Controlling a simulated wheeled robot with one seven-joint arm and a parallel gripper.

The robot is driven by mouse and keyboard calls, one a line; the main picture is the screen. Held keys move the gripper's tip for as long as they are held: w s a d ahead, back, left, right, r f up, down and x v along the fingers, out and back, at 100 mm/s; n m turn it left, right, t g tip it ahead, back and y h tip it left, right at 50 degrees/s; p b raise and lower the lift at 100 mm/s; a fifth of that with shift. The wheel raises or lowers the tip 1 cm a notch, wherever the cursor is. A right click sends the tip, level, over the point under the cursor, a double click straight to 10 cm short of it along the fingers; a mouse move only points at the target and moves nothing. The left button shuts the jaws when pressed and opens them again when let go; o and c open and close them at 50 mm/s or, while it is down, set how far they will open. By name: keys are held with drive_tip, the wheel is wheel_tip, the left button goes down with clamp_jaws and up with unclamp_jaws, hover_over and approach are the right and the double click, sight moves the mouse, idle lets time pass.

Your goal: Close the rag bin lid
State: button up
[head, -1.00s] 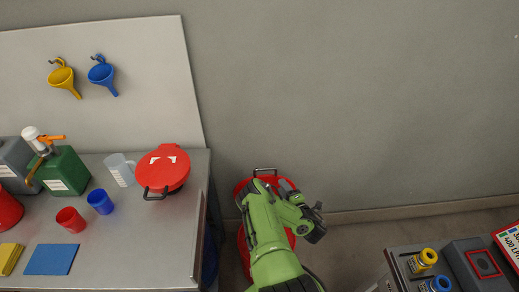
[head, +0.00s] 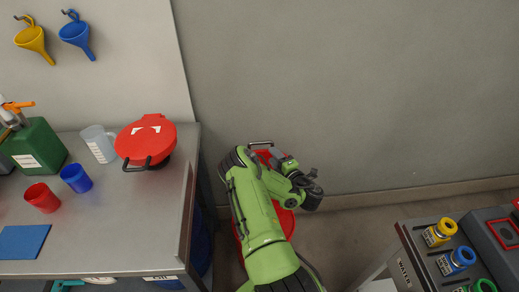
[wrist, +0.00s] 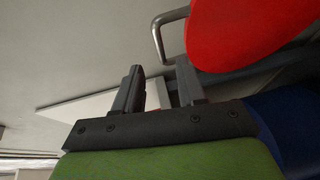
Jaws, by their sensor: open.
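A red round bin (head: 285,219) stands on the floor between the workbench and the right-hand unit. My green arm covers most of it in the head view, and a dark handle (head: 260,143) shows above its red far edge. My gripper (wrist: 159,68) is open, with nothing between its two dark fingers in the wrist view. A red disc, apparently the bin's lid (wrist: 245,32), is close beyond the fingers at upper right, with a metal handle (wrist: 158,38) at its left. The fingers look apart from the disc and handle. The lid's exact angle is hidden in the head view.
The workbench (head: 110,220) at left carries a red lidded container (head: 146,140), cups (head: 76,178), a clear jug (head: 99,144) and a green canister (head: 36,145). A dark unit with coloured caps (head: 455,260) stands at lower right. The wall is close behind the bin.

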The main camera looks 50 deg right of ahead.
drive_tip(key=b+x, duration=0.3)
drive_tip(key=x, duration=0.9)
drive_tip(key=shift+r, duration=0.2)
drive_tip(key=shift+c, duration=0.4)
clamp_jaws()
